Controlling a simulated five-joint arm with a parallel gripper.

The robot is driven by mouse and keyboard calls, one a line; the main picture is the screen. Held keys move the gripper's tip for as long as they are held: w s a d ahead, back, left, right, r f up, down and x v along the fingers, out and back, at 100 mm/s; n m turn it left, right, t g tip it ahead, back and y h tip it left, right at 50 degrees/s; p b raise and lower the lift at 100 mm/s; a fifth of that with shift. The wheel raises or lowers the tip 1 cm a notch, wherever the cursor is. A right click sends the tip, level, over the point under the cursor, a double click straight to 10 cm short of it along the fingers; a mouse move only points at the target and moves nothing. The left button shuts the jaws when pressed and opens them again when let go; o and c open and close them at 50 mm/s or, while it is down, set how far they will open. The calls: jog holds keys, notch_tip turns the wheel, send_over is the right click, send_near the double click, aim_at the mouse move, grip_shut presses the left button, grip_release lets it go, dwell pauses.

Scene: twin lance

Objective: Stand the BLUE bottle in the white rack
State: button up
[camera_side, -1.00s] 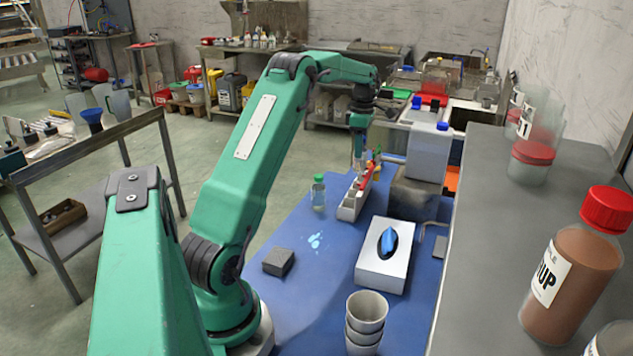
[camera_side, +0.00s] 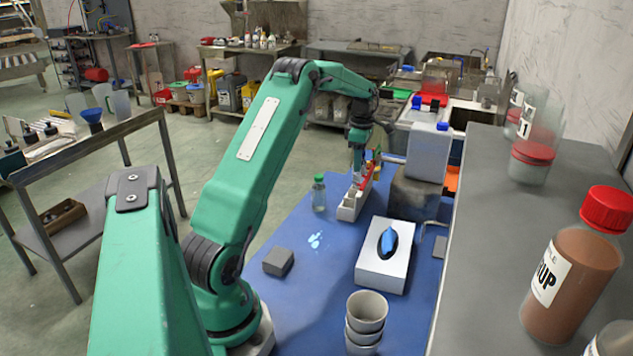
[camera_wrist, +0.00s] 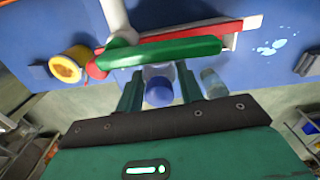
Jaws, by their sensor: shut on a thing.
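My gripper (camera_side: 357,172) hangs low at the far end of the blue mat, over or just behind the white rack. In the wrist view my gripper (camera_wrist: 160,88) is shut on a clear bottle with a blue cap, the blue bottle (camera_wrist: 158,92), which sits between the two fingers. In the side view the bottle is hard to make out. The narrow white rack (camera_side: 348,210) stands on the mat with red along its far part. In the wrist view the rack (camera_wrist: 245,24) is partly covered by a long green piece. I cannot tell whether the bottle touches the rack.
A green-capped bottle (camera_side: 319,194) stands left of the rack. A white tissue box (camera_side: 384,268), a dark grey block (camera_side: 278,262) and stacked cups (camera_side: 366,318) stand nearer. A yellow round thing (camera_wrist: 68,66) lies left in the wrist view. The mat's middle is mostly clear.

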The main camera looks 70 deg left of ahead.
jog(key=shift+f, duration=2.05)
jog(key=o, duration=1.1)
jog(key=shift+r, duration=3.85)
jog(key=shift+s+r, duration=0.1)
